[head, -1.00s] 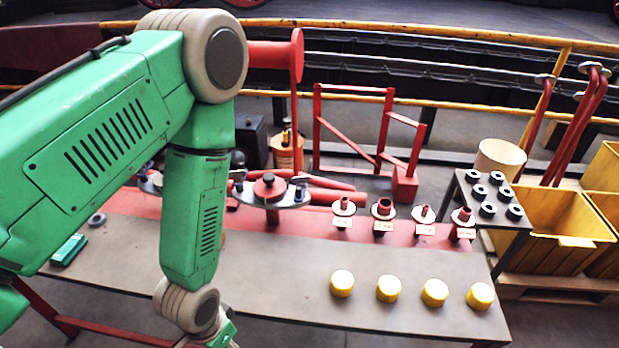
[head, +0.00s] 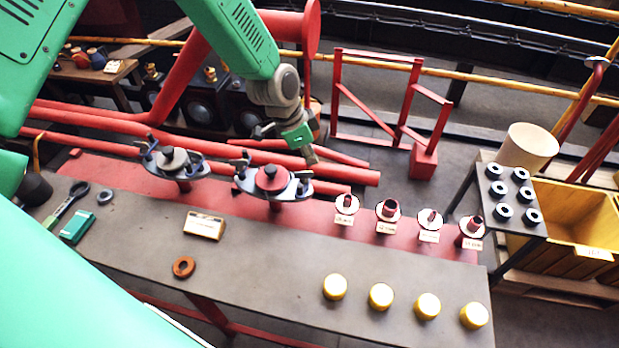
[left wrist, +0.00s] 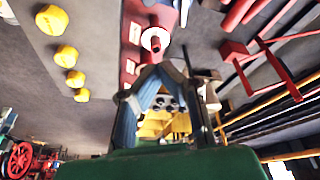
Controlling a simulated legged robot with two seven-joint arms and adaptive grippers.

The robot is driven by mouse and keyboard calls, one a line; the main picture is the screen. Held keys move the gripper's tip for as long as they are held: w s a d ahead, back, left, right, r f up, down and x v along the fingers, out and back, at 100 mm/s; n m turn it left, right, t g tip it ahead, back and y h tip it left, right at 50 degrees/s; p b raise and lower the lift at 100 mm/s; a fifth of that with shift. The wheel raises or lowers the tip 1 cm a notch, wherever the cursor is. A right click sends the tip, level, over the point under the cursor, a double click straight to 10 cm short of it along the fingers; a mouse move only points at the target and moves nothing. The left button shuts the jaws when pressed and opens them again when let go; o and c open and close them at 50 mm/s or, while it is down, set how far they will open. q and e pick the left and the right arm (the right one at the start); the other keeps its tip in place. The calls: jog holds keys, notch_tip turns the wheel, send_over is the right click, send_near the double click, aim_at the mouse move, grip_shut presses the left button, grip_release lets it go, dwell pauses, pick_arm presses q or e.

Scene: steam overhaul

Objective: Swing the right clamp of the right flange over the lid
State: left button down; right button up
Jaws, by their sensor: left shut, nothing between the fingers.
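The right flange (head: 290,191) stands on the red strip of the bench in the head view, with a red, dark-knobbed lid (head: 271,178) at its middle. Its right clamp (head: 304,178) is a small dark piece at the flange's right end, beside the lid. Another clamp (head: 241,166) sits at its left end. My left gripper (head: 311,154) is shut and empty, just above and behind the right clamp; I cannot tell whether they touch. Its fingers (left wrist: 165,78) also show in the left wrist view. My right gripper is not in view.
The left flange (head: 198,168) with a grey lid stands to the left. Several ringed fittings (head: 387,210) stand to the right, with yellow caps (head: 381,296) in front. Red pipes (head: 345,175) run behind. A label block (head: 205,225) and brown ring (head: 184,267) lie on the bench.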

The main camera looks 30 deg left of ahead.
aim_at(299, 185)
pick_arm(q)
jog(key=b+x, duration=0.1)
jog(key=x, duration=0.9)
jog(key=s+a, duration=0.2)
jog(key=a, duration=0.1)
jog(key=shift+s+a+f, duration=0.1)
jog(key=shift+s+a, duration=0.05)
jog(key=shift+s, duration=0.25)
jog(key=shift+s+a+m, duration=0.1)
jog(key=shift+a+m, duration=0.05)
jog(key=shift+m, duration=0.55)
jog(key=m, duration=0.1)
jog(key=a+m+g+b, duration=0.1)
jog(key=m+h, duration=0.1)
jog(key=m, duration=0.1)
jog(key=shift+s+a+g+b, duration=0.2)
jog(key=shift+s+g+b, duration=0.1)
jog(key=shift+g+b, duration=0.1)
jog(key=shift+a+m, duration=0.1)
jog(key=shift+m, duration=0.3)
jog(key=shift+a, duration=0.45)
